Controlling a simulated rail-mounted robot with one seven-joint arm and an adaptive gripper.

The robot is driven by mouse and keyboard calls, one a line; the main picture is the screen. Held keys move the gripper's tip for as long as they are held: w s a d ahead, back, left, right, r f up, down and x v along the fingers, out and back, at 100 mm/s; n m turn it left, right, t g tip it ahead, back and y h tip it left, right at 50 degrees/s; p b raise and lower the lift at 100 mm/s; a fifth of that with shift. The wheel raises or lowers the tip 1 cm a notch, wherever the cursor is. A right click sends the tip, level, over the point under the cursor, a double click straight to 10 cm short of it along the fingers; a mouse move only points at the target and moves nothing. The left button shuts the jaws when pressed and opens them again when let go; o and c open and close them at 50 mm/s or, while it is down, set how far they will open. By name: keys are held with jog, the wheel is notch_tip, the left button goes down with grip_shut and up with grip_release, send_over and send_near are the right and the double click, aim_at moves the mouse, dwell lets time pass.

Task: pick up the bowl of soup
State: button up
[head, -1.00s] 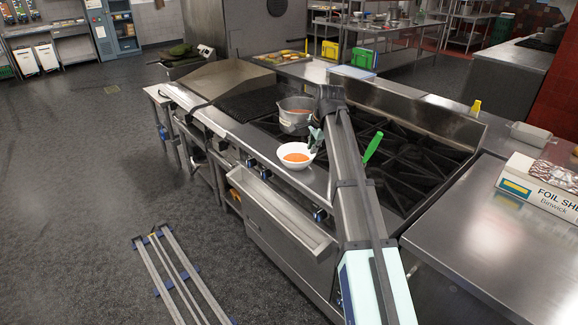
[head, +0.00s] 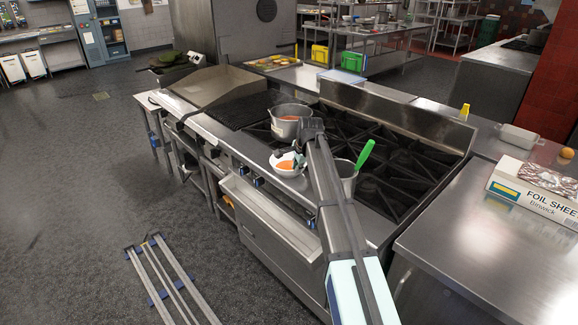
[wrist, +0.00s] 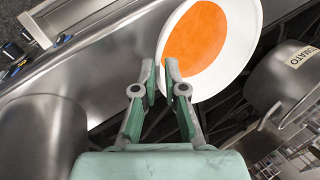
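The bowl of soup (head: 287,171) is a small white bowl with orange soup, at the front steel ledge of the stove. My gripper (head: 298,158) is at the bowl and partly hides it in the head view. In the wrist view, the bowl (wrist: 240,72) is at the upper middle, and its near rim runs between the two fingertips of my gripper (wrist: 161,75). The fingers are drawn in close on either side of the rim, with little gap. Whether the bowl is clear of the ledge cannot be told.
A grey pot (head: 288,128) with orange contents stands behind the bowl; its tomato label (wrist: 303,57) shows in the wrist view. Another pot (head: 347,170) with a green-handled utensil (head: 364,154) stands right of my arm. A foil box (head: 535,190) lies on the right counter.

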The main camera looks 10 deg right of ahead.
aim_at(293, 177)
jog(key=shift+p+x, duration=1.15)
jog(key=shift+x, duration=1.65)
grip_shut()
jog(key=shift+r, duration=0.1)
jog(key=shift+w+r, duration=0.1)
